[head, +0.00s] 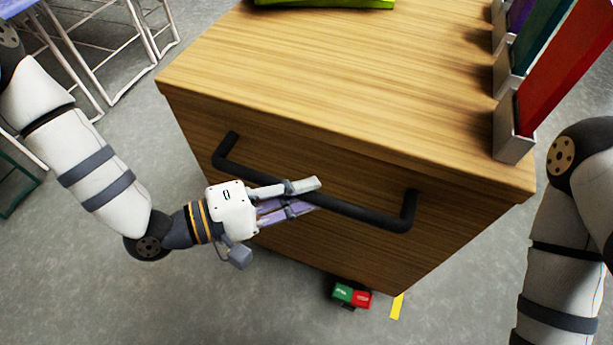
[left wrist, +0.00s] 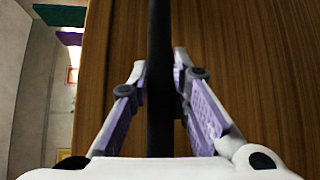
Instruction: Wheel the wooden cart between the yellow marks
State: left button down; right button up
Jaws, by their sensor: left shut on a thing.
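The wooden cart (head: 330,75) stands in front of me, with a black bar handle (head: 385,219) across its near side. My left gripper (head: 303,195) is shut on the handle near its middle. In the left wrist view the fingers (left wrist: 162,85) lie on both sides of the black handle (left wrist: 160,30), with the wooden panel (left wrist: 235,50) behind. One yellow mark (head: 397,306) shows on the floor by the cart's lower near edge; no other mark is visible. My right arm comes in at the right edge, but its gripper is out of view.
A green and red pedal (head: 352,295) sits at the cart's bottom. A metal holder (head: 512,140) with upright coloured books or folders, one red (head: 560,65), and a green item (head: 325,3) are on top. White metal frames (head: 90,50) stand at left. Grey floor is clear nearby.

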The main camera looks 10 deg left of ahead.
pick_arm(q)
jog(key=shift+s+a+r, duration=0.1)
jog(key=shift+s+a, duration=0.05)
jog(key=shift+s, duration=0.6)
jog(key=shift+s+a, duration=0.15)
jog(key=shift+s, duration=0.55)
jog(key=c, duration=1.5)
grip_release()
jog(key=shift+s+a, duration=0.1)
jog(key=v, duration=1.1)
jog(key=shift+s+a, duration=0.2)
jog(key=shift+a, duration=0.15)
